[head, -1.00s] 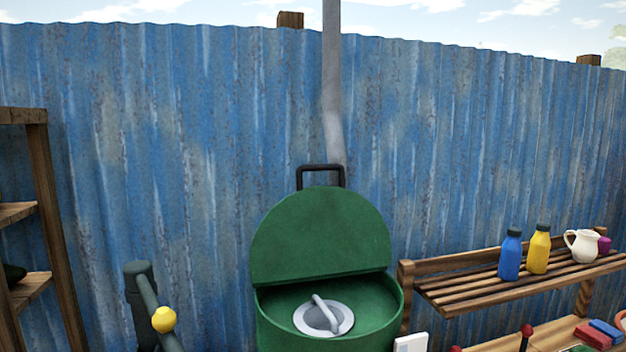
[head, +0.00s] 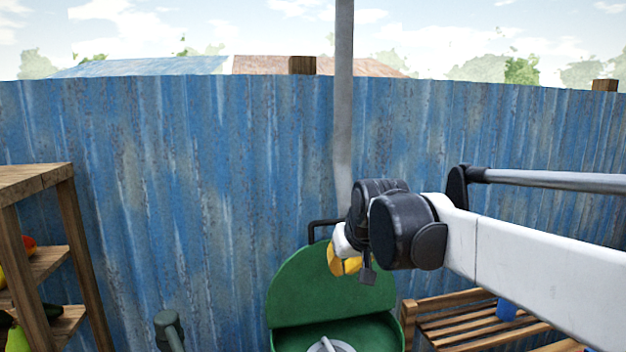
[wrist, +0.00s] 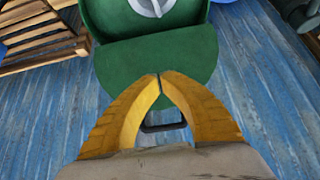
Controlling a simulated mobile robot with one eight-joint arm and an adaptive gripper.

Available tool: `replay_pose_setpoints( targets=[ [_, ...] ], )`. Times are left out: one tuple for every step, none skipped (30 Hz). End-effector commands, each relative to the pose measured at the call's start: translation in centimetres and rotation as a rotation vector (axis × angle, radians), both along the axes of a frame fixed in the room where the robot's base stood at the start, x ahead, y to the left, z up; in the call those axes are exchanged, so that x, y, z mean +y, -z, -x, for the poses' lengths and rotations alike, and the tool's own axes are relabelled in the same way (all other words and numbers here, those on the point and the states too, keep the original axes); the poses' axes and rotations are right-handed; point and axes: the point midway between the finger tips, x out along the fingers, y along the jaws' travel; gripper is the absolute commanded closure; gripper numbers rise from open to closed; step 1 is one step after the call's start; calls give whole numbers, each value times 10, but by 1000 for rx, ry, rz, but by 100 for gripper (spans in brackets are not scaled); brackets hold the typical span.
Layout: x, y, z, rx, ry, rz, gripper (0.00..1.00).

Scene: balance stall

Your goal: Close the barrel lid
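The green barrel (head: 372,333) stands against the fence with its green lid (head: 310,290) raised and leaning back. It also shows in the wrist view, with the lid (wrist: 165,58) below the barrel's opening (wrist: 150,18). A black handle (head: 318,228) sits on the lid's top edge; in the wrist view the handle (wrist: 163,127) is partly hidden behind the yellow fingers. My gripper (head: 345,268) is over the lid's upper right part in the head view. In the wrist view its fingertips (wrist: 160,77) meet, with nothing seen between them. I cannot tell whether they touch the lid.
A blue corrugated fence (head: 190,200) runs behind the barrel, with a grey pole (head: 344,100) in front of it. A wooden slatted bench (head: 450,315) stands to the right. A wooden shelf (head: 75,235) with produce is at the left. A dark green post (head: 170,325) stands left of the barrel.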

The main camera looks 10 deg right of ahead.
Motion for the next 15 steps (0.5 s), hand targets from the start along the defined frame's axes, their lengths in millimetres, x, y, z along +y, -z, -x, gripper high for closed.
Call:
replay_pose_setpoints(
  targets=[
    [-3,-39,-27,-3,1,0,100],
    [-4,-51,-41,-6,1,0,100],
    [-6,-66,-60,-8,1,0,100],
    [-8,-76,-74,-10,2,-1,100],
    [-9,-85,-87,-12,2,-1,100],
    [-11,-96,-103,-14,1,-1,100],
    [-13,-102,-114,-16,1,-1,100],
    [-14,-108,-124,-17,1,-1,100],
    [-16,-114,-136,-19,1,0,100],
    [-17,-117,-143,-20,1,0,100],
    [-18,-120,-150,-21,1,0,100],
    [-19,-122,-157,-23,1,0,100],
    [-20,-124,-161,-23,1,0,100],
    [-20,-124,-164,-24,1,0,100],
    [-21,-124,-167,-24,1,0,100]
  ],
)
